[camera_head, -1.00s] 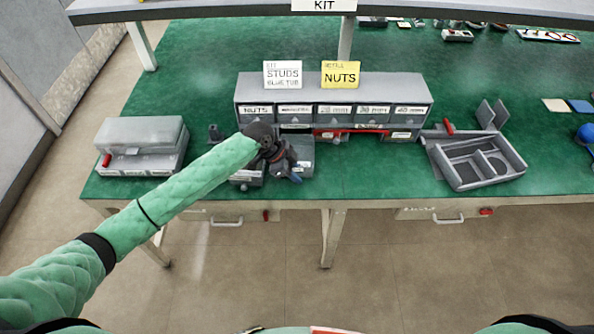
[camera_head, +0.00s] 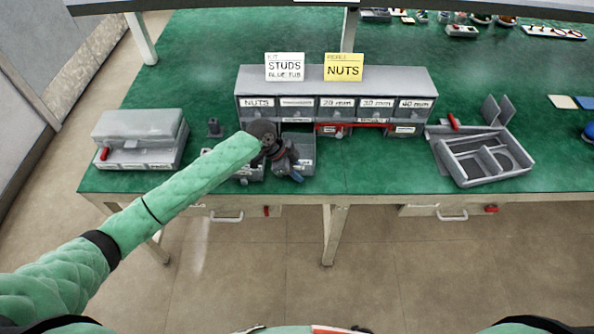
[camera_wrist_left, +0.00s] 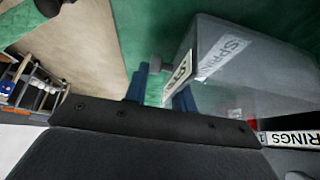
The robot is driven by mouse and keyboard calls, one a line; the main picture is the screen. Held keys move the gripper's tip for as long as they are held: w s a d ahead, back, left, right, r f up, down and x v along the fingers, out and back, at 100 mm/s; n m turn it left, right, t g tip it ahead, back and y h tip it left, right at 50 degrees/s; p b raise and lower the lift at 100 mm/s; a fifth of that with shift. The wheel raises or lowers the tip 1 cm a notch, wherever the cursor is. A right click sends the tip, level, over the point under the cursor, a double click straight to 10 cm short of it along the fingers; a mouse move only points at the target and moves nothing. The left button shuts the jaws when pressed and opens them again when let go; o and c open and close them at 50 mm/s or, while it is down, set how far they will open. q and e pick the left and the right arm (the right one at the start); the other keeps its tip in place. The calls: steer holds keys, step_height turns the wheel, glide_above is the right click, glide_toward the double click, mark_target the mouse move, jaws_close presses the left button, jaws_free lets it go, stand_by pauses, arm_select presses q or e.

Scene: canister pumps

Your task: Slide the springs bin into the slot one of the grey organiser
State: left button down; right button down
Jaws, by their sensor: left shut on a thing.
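The grey springs bin (camera_head: 303,146) is at the front of the grey organiser (camera_head: 350,82), left of its middle. In the left wrist view the bin (camera_wrist_left: 255,80) fills the upper right, with a white SPRINGS label and a small dark knob. My left gripper (camera_head: 292,170) is at the bin's front, its blue fingertips shut on it; they also show in the left wrist view (camera_wrist_left: 160,88). My arm and gripper hide part of the bin and the organiser's lower left. A SPRINGS 1 label (camera_wrist_left: 290,138) shows at the wrist view's right edge. My right gripper is not in view.
Another grey bin (camera_head: 250,174) sits left of my gripper, partly hidden by my arm. A lidded grey case (camera_head: 140,125) stands at the left, a divided grey tray (camera_head: 490,175) at the right. STUDS (camera_head: 285,67) and NUTS (camera_head: 343,67) cards stand on the organiser.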

arm_select(q)
steer(key=shift+f, duration=0.1)
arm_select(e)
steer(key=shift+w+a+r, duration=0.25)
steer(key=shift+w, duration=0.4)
arm_select(q)
steer(key=c, duration=1.1)
jaws_free()
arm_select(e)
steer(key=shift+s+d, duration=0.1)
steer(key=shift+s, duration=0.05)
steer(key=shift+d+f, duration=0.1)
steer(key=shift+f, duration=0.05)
arm_select(q)
steer(key=shift+a+r+b, duration=0.2)
steer(key=shift+r+b, duration=0.1)
steer(key=shift+b+v, duration=1.25)
steer(key=shift+v, duration=2.3)
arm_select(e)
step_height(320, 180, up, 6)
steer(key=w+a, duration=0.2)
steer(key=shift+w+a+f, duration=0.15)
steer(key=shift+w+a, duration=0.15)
